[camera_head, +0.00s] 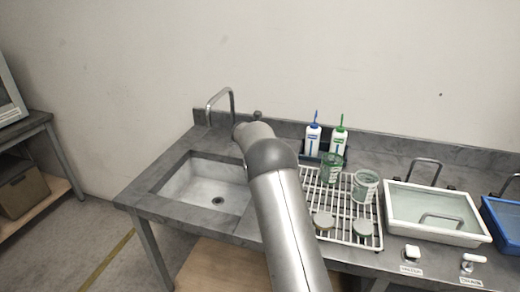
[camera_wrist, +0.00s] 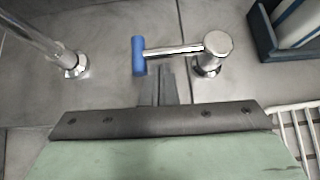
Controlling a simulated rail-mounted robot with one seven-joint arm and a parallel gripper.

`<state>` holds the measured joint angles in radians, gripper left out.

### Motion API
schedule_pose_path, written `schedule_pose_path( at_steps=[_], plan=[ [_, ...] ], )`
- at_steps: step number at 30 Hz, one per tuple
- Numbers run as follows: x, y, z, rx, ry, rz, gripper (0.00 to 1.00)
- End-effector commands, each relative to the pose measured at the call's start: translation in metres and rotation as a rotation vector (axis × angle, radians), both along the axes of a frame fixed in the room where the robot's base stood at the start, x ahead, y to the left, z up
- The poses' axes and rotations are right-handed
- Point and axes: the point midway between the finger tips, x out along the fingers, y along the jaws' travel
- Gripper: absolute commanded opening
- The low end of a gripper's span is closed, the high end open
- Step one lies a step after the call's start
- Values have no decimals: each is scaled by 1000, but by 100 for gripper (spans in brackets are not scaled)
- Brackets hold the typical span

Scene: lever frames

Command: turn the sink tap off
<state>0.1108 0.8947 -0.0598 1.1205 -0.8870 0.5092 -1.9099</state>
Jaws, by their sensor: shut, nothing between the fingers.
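The tap's lever (camera_wrist: 174,50) is a chrome bar with a blue end grip (camera_wrist: 138,55). It points left in the wrist view from a round chrome post (camera_wrist: 217,45). The curved chrome spout (camera_head: 222,92) stands at the back of the sink (camera_head: 207,188); its foot (camera_wrist: 74,66) shows left of the lever. My gripper (camera_wrist: 160,76) is shut and empty, its fingertips just below the lever in the picture, near the blue grip. I cannot tell whether they touch. In the head view my arm hides the gripper and the lever. No water is visible in the basin.
A white wire rack (camera_head: 345,215) with green-tinted cups stands right of the sink. Two bottles (camera_head: 313,140) (camera_head: 339,141) stand in a dark holder behind it, also at the wrist view's upper right. A white tray (camera_head: 403,226) and a blue tray (camera_head: 505,222) lie further right.

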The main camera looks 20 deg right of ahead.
Motion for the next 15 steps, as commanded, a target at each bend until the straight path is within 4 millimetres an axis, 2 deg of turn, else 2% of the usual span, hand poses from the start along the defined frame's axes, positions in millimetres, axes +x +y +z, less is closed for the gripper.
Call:
schedule_pose_path(
  at_steps=[7, 9, 15],
  plan=[
    [-33, 22, -15, 0, -1, -3, 0],
    [-42, 30, 8, 0, -4, -3, 0],
    [-69, 50, 35, 0, -3, -4, 0]
  ],
)
